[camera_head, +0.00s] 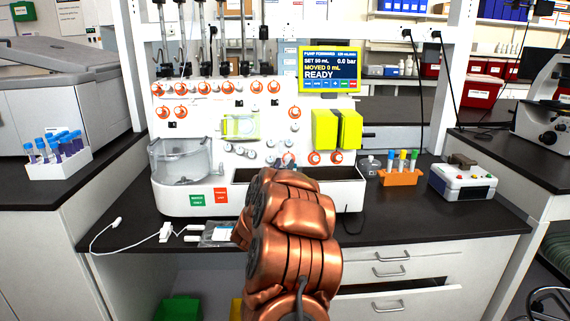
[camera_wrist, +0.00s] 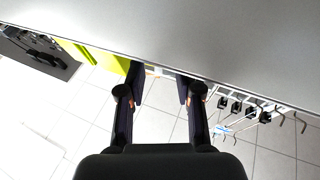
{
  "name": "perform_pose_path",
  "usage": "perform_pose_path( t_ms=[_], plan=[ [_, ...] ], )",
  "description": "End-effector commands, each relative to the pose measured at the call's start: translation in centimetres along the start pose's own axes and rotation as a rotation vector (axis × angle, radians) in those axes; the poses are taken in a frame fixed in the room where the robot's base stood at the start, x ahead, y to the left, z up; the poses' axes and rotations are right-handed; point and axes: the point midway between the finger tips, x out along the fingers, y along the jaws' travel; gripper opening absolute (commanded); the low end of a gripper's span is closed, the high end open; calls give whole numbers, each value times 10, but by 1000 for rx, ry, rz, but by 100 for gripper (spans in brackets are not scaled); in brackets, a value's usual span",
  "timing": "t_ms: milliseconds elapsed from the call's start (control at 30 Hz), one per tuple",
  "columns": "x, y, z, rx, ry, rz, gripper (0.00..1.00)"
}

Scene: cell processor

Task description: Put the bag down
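A small clear, flat bag (camera_head: 217,234) lies on the dark counter near its front edge, just left of my copper arm in the head view. White tubing and white connectors lie beside it. My arm hides part of the area to its right. In the head view my gripper is hidden behind my arm. In the wrist view my gripper (camera_wrist: 158,90) has its two dark fingers spread apart, with tiled floor showing between them. I see no bag between the fingers. A large grey surface (camera_wrist: 190,35) lies across the top of that view, near the fingertips.
The white cell processor (camera_head: 275,130) with its screen stands at the back of the counter (camera_head: 430,218). An orange tube rack (camera_head: 401,177) and a white device (camera_head: 463,185) stand to the right. One drawer (camera_head: 395,292) below is partly open. A green bin (camera_head: 178,309) is below left.

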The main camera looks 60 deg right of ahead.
Motion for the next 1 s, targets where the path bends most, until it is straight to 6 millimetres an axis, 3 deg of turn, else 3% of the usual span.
perform_pose_path(
  t_ms=[633,1000],
  plan=[
    [-96,-1,-34,2,2,-3,34],
    [-118,0,-41,2,5,0,34]
  ],
)
